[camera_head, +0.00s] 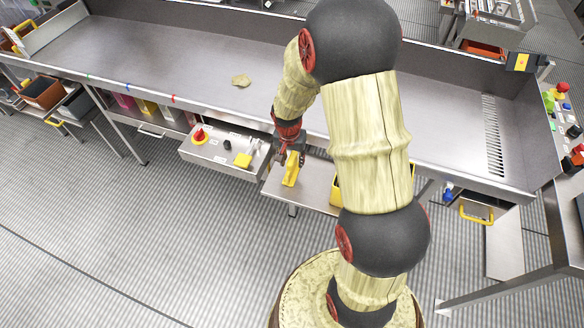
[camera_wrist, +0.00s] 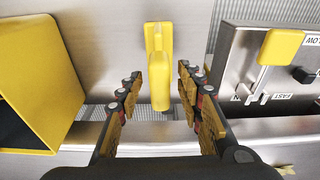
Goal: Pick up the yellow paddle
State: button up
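The yellow paddle (camera_wrist: 158,60) is a long, narrow yellow piece in the middle of the wrist view, on a grey metal shelf (camera_wrist: 105,50). In the head view the paddle (camera_head: 291,170) shows just below my gripper (camera_head: 289,152). In the wrist view my gripper (camera_wrist: 159,82) is open, with one finger on each side of the paddle's near end. A gap shows between the paddle and each finger, so it is not clamped. I cannot tell exactly how deep the fingers reach around it.
A yellow bin (camera_wrist: 45,70) stands close on the left in the wrist view. A control box (camera_wrist: 245,60) with a yellow lever knob (camera_wrist: 283,46) is close on the right.

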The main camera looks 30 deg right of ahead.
grip_shut()
dwell(0.6)
